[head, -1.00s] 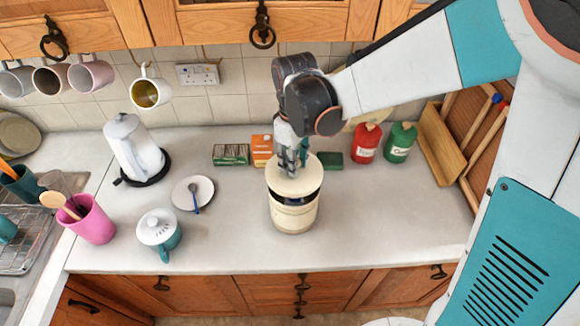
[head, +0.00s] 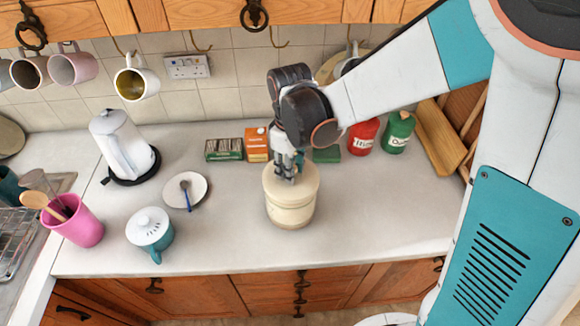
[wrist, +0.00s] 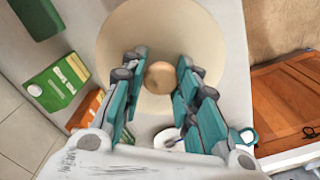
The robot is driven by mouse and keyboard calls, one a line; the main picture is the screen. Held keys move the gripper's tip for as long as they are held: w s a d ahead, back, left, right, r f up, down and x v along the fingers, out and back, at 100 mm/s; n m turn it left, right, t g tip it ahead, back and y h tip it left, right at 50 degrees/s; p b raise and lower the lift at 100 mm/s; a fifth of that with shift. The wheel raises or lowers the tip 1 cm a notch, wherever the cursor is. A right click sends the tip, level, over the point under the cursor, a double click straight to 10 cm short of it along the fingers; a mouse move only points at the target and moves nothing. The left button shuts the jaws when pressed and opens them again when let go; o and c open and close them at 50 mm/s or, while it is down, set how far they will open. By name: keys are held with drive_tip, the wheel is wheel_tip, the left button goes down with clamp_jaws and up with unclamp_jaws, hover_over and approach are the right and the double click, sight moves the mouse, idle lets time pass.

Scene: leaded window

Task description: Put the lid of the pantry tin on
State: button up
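The cream pantry tin (head: 291,215) stands upright on the worktop. Its round cream lid (head: 305,180) sits level on top, with no dark gap showing between lid and tin. In the wrist view the lid (wrist: 205,45) fills the upper middle, with a tan round knob (wrist: 160,77) at its centre. My gripper (head: 288,173) is directly above the lid, pointing down. In the wrist view my gripper's fingers (wrist: 158,82) stand apart on either side of the knob, with a small gap showing. The tin's body is hidden beneath the lid there.
Green and orange boxes (head: 257,145) stand behind the tin, with a red canister (head: 363,136) and a green canister (head: 398,133) to the right. A saucer with a spoon (head: 178,194) and a teal lidded pot (head: 150,232) are left. The worktop right of the tin is clear.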

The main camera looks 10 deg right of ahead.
drive_tip(key=shift+o, duration=0.7)
drive_tip(key=shift+r, duration=0.1)
wheel_tip(320, 180, up, 12)
drive_tip(key=p, duration=0.8)
